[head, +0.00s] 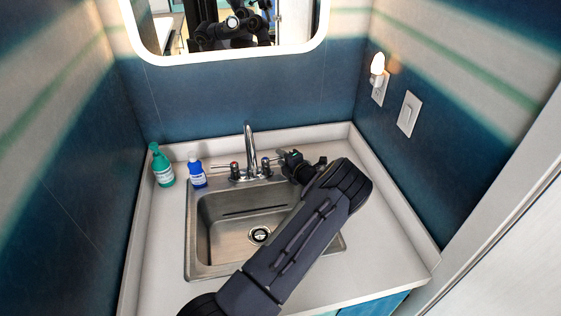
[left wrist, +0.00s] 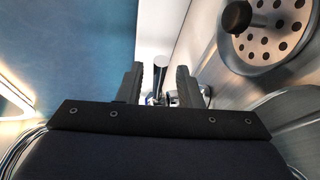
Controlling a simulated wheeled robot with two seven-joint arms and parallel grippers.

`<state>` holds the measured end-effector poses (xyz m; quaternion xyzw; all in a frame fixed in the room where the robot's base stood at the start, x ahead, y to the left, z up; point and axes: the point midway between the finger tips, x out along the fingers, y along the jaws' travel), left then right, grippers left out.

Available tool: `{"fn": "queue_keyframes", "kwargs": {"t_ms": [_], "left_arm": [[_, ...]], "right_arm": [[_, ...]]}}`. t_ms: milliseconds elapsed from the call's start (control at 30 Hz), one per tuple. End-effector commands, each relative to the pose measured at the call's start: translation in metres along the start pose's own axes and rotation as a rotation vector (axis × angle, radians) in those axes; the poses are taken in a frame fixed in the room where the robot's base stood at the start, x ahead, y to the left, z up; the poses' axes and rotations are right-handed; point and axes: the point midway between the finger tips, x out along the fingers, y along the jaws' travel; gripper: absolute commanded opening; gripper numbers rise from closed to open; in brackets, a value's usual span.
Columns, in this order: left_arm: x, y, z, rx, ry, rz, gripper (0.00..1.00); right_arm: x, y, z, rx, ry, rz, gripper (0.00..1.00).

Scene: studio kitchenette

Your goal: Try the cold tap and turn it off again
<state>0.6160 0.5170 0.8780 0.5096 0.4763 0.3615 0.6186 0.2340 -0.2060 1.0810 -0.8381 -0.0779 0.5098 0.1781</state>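The chrome tap (head: 249,152) stands at the back of the steel sink (head: 215,215). It has a red-marked handle (head: 234,167) on the left and a blue-marked cold handle (head: 266,162) on the right. My left gripper (head: 287,157) is just right of the cold handle, its arm crossing the sink. In the left wrist view its two fingers (left wrist: 158,85) are apart, with chrome tap parts (left wrist: 163,68) seen in the gap. I cannot tell whether they touch the handle. No water stream shows at the spout. My right gripper is not in view.
A green bottle (head: 163,168) and a blue bottle (head: 196,172) stand left of the tap. The sink drain (head: 259,235) is partly beside my arm. A mirror (head: 225,48), a lit night light (head: 378,64) and a switch (head: 409,113) are on the walls. The right counter (head: 385,235) is clear.

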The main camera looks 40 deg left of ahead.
Motion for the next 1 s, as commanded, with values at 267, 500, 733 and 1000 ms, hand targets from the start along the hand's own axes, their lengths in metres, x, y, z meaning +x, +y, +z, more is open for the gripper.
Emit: {"fn": "queue_keyframes", "kwargs": {"t_ms": [267, 500, 733, 1000], "left_arm": [[0.0132, 0.0004, -0.0004, -0.001, 0.000, -0.001, 0.32], [0.0127, 0.0005, -0.0004, -0.001, 0.000, -0.001, 0.21], [0.0126, 0.0003, -0.0004, -0.001, 0.001, -0.001, 0.00], [0.0131, -0.0002, 0.0002, -0.001, -0.001, -0.001, 0.00]], "right_arm": [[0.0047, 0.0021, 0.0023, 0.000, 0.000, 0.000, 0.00], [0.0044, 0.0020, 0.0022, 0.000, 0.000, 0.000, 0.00], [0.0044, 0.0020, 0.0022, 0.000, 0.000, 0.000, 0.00], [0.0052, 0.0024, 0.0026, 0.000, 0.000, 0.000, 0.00]]}}
